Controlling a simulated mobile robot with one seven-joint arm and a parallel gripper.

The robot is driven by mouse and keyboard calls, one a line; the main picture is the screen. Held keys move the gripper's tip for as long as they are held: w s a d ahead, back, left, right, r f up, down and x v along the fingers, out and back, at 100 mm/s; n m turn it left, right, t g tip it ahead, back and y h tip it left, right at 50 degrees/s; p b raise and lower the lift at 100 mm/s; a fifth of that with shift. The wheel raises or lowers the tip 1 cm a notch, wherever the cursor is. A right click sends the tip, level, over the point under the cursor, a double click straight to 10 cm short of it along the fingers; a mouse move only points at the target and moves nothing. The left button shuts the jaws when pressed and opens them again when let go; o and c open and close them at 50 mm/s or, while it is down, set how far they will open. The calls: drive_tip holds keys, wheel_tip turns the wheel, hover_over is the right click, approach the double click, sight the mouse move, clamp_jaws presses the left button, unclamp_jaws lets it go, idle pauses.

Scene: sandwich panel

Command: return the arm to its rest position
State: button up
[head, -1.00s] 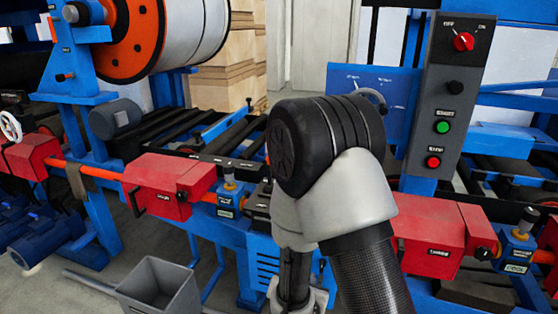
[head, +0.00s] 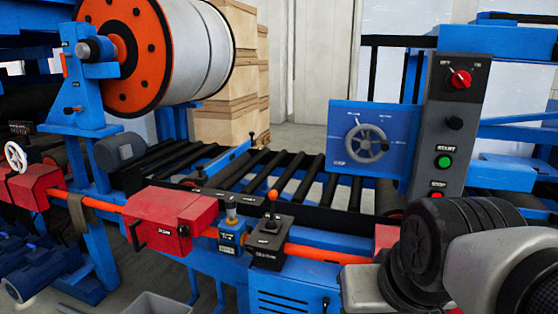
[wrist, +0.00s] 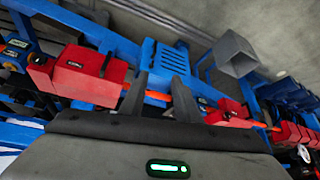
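My arm (head: 470,255) fills the lower right of the head view, in front of the machine; its gripper is out of that picture. In the wrist view my gripper (wrist: 159,98) shows two dark fingers standing apart with nothing between them. Beyond the fingers are the machine's blue frame and orange rail, seen tilted. No object is held.
A control post (head: 447,130) with a red knob and buttons stands behind my arm. A handwheel panel (head: 342,150), a joystick box (head: 270,242) and a red box (head: 165,222) are left of it. A grey bin (head: 160,304) stands on the floor.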

wheel_tip(320, 180, up, 20)
drive_tip(key=s+p, duration=0.1)
drive_tip(key=p, duration=1.8)
drive_tip(key=shift+s+d+p, duration=0.3)
drive_tip(key=shift+s+d, duration=0.1)
